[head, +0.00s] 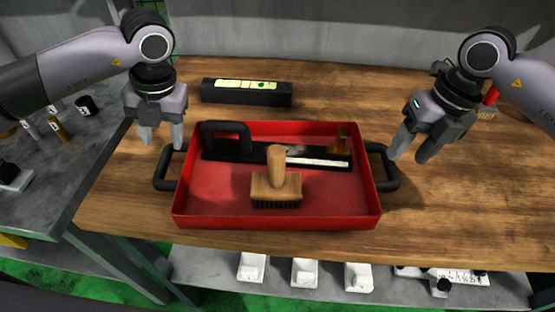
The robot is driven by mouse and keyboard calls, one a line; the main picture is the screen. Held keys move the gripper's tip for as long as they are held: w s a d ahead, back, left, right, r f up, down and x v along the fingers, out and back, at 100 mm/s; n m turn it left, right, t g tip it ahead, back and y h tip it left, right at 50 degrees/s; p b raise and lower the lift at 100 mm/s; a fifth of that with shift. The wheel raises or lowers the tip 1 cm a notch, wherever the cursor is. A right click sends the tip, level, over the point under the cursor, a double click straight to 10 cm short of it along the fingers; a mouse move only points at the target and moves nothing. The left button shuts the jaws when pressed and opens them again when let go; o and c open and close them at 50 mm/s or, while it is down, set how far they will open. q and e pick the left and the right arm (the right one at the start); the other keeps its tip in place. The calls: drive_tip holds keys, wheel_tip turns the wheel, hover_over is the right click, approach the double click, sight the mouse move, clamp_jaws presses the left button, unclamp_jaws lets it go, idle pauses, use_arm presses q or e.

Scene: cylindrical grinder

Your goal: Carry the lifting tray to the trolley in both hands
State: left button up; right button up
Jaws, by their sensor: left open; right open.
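The lifting tray (330,212) is red with a black handle at each end and sits flat on the wooden bench. Inside it are a wooden brush (276,188), a black tool with a loop handle (226,133), a pale strip and a small amber item (341,140). My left gripper (161,137) is open, just above and behind the left handle (163,172). My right gripper (408,153) is open, tilted, above and slightly right of the right handle (388,168). Neither gripper visibly holds anything. I see no trolley that I can identify for sure.
A black box with a yellow-green label (246,91) lies behind the tray on the wooden bench (345,85). A grey surface (50,185) with small items is at the left. A lower shelf (210,268) holds several white blocks. The bench right of the tray is mostly clear.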

sight(165, 154)
use_arm(q)
drive_tip(key=shift+s, duration=0.2)
use_arm(e)
drive_tip(key=shift+s, duration=0.2)
use_arm(q)
drive_tip(key=shift+a+f, duration=0.25)
drive_tip(key=shift+f, duration=0.9)
drive_tip(key=shift+a+f, duration=0.2)
drive_tip(key=shift+f, duration=1)
drive_tip(key=shift+a+f, duration=0.25)
drive_tip(key=shift+f, duration=0.9)
use_arm(e)
drive_tip(key=shift+a+f, duration=0.25)
drive_tip(key=shift+f, duration=0.9)
drive_tip(key=shift+a+f, duration=0.2)
drive_tip(key=shift+f, duration=1)
drive_tip(key=shift+a+f, duration=0.25)
drive_tip(key=shift+f, duration=0.9)
use_arm(q)
clamp_jaws()
use_arm(e)
clamp_jaws()
use_arm(q)
drive_tip(key=shift+r, duration=0.1)
use_arm(e)
drive_tip(key=shift+r, duration=0.1)
